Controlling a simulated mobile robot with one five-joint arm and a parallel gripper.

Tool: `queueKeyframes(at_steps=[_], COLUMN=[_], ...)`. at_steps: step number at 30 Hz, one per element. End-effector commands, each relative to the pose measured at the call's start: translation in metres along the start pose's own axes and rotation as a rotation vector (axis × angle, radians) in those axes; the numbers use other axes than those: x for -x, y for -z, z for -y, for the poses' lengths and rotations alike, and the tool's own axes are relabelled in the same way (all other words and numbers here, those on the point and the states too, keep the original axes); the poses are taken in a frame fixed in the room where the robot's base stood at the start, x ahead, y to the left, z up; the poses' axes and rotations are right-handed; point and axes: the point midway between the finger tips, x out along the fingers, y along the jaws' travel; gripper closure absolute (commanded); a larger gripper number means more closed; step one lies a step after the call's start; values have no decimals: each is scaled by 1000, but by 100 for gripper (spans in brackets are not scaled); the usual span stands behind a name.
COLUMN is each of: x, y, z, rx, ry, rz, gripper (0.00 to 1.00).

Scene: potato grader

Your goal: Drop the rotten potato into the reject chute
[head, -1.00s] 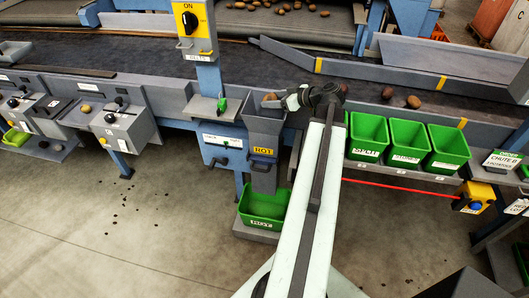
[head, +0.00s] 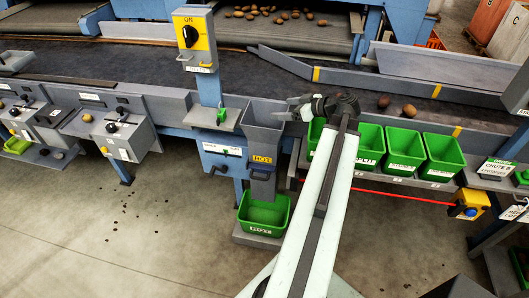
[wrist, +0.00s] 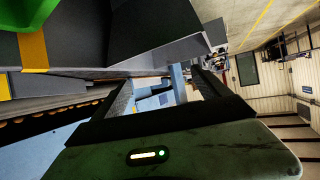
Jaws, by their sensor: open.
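The grey reject chute (head: 262,138) with a yellow ROT label stands left of centre in the head view. Its open hopper faces up, above a green ROT bin (head: 265,214). My gripper (head: 284,114) is just right of the hopper's rim, at about its height. In the wrist view its two dark fingers stand apart with nothing between them (wrist: 163,94). I see no potato in my gripper. The rotten potato is not visible now; the chute's inside is too dark to tell, and I cannot make out a potato in the ROT bin.
Two potatoes lie on the dark belt (head: 408,110) to the right, and several lie on the far belt. A post with a yellow ON switch box (head: 193,32) rises left of the chute.

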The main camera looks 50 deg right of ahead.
Motion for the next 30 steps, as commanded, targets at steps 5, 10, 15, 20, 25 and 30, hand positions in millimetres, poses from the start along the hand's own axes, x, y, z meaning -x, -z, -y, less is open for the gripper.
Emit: queueKeyframes(at_steps=[5, 10, 15, 20, 25, 30], x=[17, 17, 16, 16, 6, -69], y=[0, 0, 0, 0, 5, 46], z=[0, 0, 0, 0, 8, 73], rx=[0, 1, 1, 1, 11, 84], ry=[-1, 1, 1, 1, 21, 173], rz=[0, 0, 0, 0, 0, 0], gripper=[14, 14, 14, 14, 14, 14])
